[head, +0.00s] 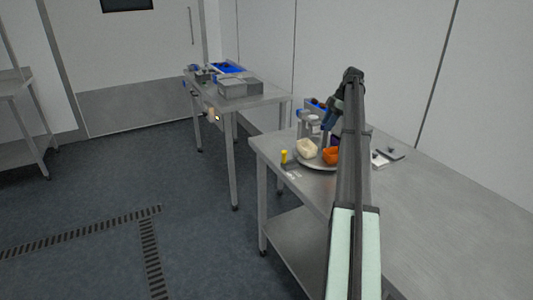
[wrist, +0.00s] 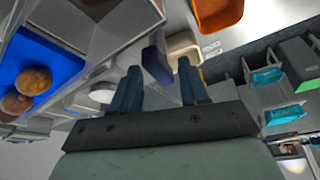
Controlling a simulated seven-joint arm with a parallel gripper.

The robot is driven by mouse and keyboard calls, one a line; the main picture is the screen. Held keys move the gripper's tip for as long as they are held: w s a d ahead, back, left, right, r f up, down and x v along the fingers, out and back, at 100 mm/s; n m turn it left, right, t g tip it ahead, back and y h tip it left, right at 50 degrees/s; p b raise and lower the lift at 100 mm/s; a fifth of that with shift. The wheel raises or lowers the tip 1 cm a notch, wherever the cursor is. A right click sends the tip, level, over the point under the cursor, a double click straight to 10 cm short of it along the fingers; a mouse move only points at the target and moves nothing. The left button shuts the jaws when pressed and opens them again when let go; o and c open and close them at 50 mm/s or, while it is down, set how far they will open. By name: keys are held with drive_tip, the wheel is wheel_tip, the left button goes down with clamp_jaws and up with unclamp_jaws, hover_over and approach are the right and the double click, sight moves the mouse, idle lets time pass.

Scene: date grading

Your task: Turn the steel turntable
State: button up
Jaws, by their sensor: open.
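The steel turntable (head: 318,165) is a round, pale disc on the near steel table in the head view. A cream tub (head: 307,147) and an orange tub (head: 330,156) stand on it. My gripper (head: 329,120) is above and just behind these tubs, partly hidden by my arm. In the wrist view its two dark blue fingers (wrist: 158,72) are apart. The cream tub (wrist: 184,46) and orange tub (wrist: 218,12) show beyond the fingertips. I cannot tell whether a finger touches anything. The back right of the turntable is hidden by my arm.
A yellow-topped item (head: 284,156) stands left of the turntable. A blue tray with dates (wrist: 37,80) shows in the wrist view. A small flat device (head: 390,152) lies right of my arm. The right part of the table (head: 440,210) is clear. A second table (head: 265,97) stands behind.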

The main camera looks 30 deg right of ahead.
drive_tip(key=m+t+h, duration=0.1)
drive_tip(key=m, duration=0.2)
drive_tip(key=m+t+h, duration=0.1)
drive_tip(key=m, duration=0.3)
drive_tip(key=shift+s+a, duration=0.2)
drive_tip(key=m+h, duration=0.1)
drive_tip(key=m, duration=0.2)
drive_tip(key=m+h, duration=0.1)
drive_tip(key=m, duration=0.2)
drive_tip(key=shift+a+t, duration=0.15)
drive_tip(key=shift+t, duration=0.25)
drive_tip(key=v, duration=1.3)
drive_tip(key=w+a+f, duration=0.4)
drive_tip(key=a+f, duration=0.4)
drive_tip(key=w+a+f, duration=0.5)
drive_tip(key=a+f, duration=0.3)
drive_tip(key=a, duration=0.1)
drive_tip(key=w+a+f, duration=0.4)
drive_tip(key=a+f, duration=0.5)
drive_tip(key=shift+w+a+g, duration=0.15)
drive_tip(key=shift+w+g, duration=0.15)
drive_tip(key=shift+w, duration=0.1)
drive_tip(key=shift+r, duration=0.1)
